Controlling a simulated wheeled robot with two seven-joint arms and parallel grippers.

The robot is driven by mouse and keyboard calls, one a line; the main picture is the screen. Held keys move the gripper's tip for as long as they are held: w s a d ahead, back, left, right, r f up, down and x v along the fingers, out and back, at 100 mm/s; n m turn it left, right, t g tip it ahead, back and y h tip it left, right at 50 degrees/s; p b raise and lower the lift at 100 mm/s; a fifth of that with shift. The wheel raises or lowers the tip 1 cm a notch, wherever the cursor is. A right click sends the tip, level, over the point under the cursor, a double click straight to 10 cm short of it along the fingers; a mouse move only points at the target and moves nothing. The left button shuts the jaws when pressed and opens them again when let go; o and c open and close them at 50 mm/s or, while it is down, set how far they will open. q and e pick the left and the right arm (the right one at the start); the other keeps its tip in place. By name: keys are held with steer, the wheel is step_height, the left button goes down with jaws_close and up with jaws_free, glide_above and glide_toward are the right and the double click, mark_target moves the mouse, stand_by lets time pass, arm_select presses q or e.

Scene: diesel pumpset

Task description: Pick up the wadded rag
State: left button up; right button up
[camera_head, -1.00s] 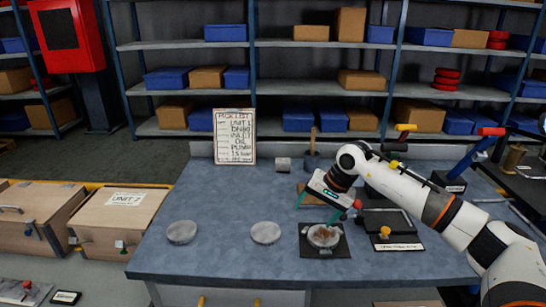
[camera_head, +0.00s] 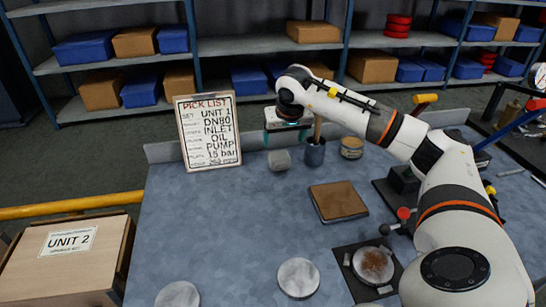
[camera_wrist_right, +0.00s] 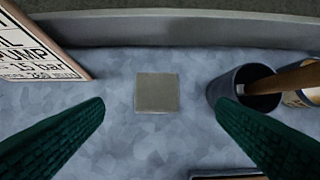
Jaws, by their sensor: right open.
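A small grey, squarish lump (camera_head: 279,160), the only thing here resembling the wadded rag, sits on the blue-grey bench top near its back edge. In the right wrist view it looks like a flat-sided grey square (camera_wrist_right: 157,92), so I cannot make out cloth folds. My right gripper (camera_head: 288,137) hangs above and just behind it in the head view. In the wrist view its two green fingers (camera_wrist_right: 160,104) are spread wide and empty, with the lump between and slightly beyond their tips. My left gripper is not in view.
Close right of the lump stands a dark cup (camera_head: 315,153) with a wooden handle in it, near the right finger. A pick-list board (camera_head: 208,133) stands to the left. A tin (camera_head: 351,147), brown pad (camera_head: 338,201) and pale discs (camera_head: 298,278) lie around.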

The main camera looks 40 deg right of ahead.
mark_target(279, 155)
steer(key=x, duration=0.3)
steer(key=shift+f, duration=0.3)
steer(key=x, duration=0.5)
steer(key=shift+w+a+f, duration=0.15)
steer(key=shift+w+f, duration=0.1)
steer(key=shift+f, duration=0.1)
steer(key=shift+r, duration=0.1)
steer(key=shift+c, duration=0.2)
steer(key=c, duration=1)
steer(key=shift+r, duration=5)
